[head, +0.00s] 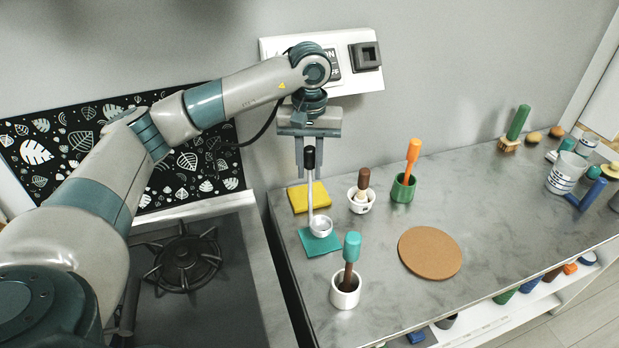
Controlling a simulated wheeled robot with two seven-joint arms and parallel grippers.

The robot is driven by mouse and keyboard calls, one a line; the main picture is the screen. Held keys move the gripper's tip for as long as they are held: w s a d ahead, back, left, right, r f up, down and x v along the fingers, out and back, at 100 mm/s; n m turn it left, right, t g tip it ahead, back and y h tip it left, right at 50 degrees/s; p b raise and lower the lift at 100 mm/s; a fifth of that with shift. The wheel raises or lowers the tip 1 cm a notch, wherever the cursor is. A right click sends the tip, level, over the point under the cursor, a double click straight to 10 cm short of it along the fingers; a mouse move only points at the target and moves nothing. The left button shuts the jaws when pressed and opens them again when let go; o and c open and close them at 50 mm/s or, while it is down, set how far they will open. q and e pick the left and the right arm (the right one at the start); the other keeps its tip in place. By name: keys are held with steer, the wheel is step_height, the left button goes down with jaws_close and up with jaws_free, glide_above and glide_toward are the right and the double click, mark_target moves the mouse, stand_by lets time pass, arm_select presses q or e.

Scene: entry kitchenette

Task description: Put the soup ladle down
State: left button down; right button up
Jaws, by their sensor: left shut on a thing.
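The soup ladle (313,205) has a black handle top, a metal shaft and a round metal bowl at its lower end. My left gripper (309,166) points down and is shut on the ladle's black handle. The ladle hangs upright, with its bowl over or on a teal square mat (312,243) on the grey counter. I cannot tell whether the bowl touches the mat. My right gripper is not in the head view.
A yellow square (307,199) lies behind the ladle. Nearby stand a white pot (361,206) with a brown-handled tool, a green pot (403,190) with an orange-handled tool, and a white pot (345,297) with a teal-handled tool. A cork disc (430,252) lies right. The stove (186,260) is left.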

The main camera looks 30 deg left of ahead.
arm_select(q)
steer(key=shift+f+p, duration=0.3)
steer(key=shift+p, duration=0.1)
step_height(320, 180, down, 3)
steer(key=shift+r+p, duration=0.15)
steer(key=shift+p, duration=0.7)
steer(key=shift+f, duration=0.35)
steer(key=shift+f, duration=0.1)
steer(key=c, duration=1.6)
jaws_free()
steer(key=shift+s, duration=0.1)
steer(key=shift+o, duration=0.2)
